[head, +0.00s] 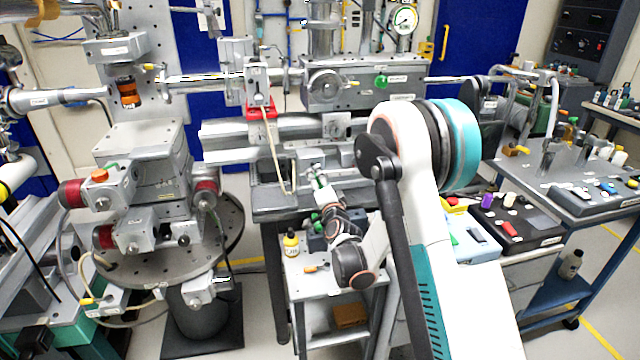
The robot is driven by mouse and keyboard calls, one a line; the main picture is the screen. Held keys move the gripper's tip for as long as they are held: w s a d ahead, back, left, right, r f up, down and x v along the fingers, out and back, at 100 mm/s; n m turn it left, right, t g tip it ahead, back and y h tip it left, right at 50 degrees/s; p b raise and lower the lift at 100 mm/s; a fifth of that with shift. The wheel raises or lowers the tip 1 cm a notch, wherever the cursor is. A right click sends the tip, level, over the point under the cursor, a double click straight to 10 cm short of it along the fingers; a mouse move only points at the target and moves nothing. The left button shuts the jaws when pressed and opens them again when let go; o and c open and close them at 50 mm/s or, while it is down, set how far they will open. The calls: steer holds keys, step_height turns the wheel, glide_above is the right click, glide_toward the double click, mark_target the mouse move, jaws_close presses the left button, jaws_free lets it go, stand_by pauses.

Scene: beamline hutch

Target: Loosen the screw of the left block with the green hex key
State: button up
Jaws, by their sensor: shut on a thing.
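My gripper (320,188) is small in the head view, in front of the grey bench beneath the beam pipe. It is shut on a slim item with green on it, which looks like the green hex key (321,181). Its tip is too small to make out. Small metal parts (314,167) stand at the bench edge just beyond the fingers; I cannot tell which is the left block. Its screw, and whether the key touches it, cannot be made out.
A grey trolley (310,285) with a yellow bottle (291,243) stands below my wrist. At left is a motor stage (140,165) on a round perforated table. A red-based mount (260,108) stands behind. At right are trays (515,225) and a tool bench (540,172).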

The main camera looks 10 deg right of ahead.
steer(key=shift+w, duration=0.45)
stand_by(0.5)
steer(key=n, duration=0.4)
steer(key=shift+n, duration=0.7)
steer(key=n, duration=0.2)
steer(key=shift+s+n, duration=0.1)
steer(key=shift+n, duration=0.2)
